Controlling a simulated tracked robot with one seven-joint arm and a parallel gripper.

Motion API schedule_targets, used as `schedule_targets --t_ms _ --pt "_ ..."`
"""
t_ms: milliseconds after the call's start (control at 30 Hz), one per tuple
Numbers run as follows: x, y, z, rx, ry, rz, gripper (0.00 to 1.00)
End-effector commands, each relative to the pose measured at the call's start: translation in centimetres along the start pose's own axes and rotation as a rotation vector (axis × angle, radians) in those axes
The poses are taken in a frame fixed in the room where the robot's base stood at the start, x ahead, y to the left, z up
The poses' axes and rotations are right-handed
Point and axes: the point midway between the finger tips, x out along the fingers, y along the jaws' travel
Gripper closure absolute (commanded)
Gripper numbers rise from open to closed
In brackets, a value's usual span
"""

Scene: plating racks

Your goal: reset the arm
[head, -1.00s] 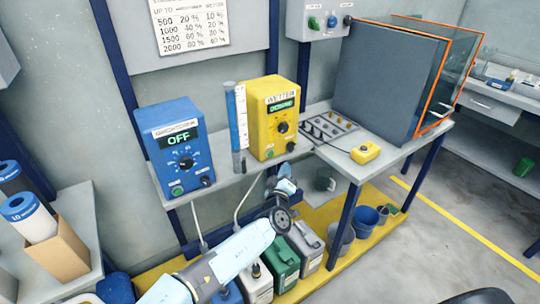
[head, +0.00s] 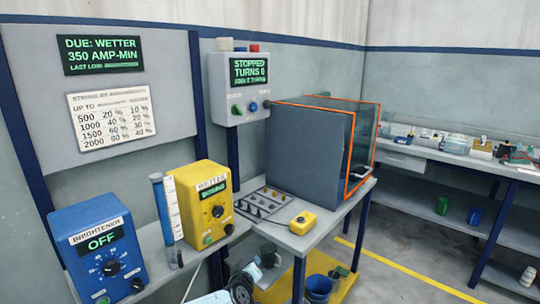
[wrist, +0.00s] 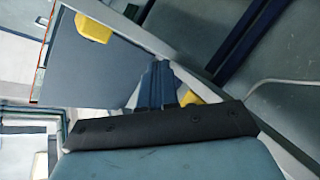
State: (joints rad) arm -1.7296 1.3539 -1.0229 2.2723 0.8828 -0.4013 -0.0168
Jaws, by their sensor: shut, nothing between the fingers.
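My gripper (wrist: 158,72) shows in the wrist view as two narrow dark fingers lying close together beyond a dark bar. It is shut with nothing between the fingers. In the head view only a small part of my arm (head: 241,289) shows, low at the bottom edge, below the shelf and in front of the bench. The rest of my arm is cut off by the frame there, and I cannot make out the fingers in that view.
Blue brightener box (head: 98,252) reads OFF; yellow wetter box (head: 201,207) stands beside a clear measuring tube (head: 172,208). A bench (head: 318,235) holds a grey tank (head: 308,157) and yellow pendant (head: 303,223). A bucket (head: 318,287) stands below. Floor (head: 400,270) at right is clear.

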Motion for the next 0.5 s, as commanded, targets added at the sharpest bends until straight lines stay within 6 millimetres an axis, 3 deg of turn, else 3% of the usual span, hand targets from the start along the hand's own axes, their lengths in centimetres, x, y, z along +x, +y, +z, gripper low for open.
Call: schedule_targets --t_ms 200,500 --pt "1.0 1.7 3.7 0.094 -0.243 -0.059 1.00" --pt "0.5 3.6 6.5 0.223 -0.515 -0.165 1.00"
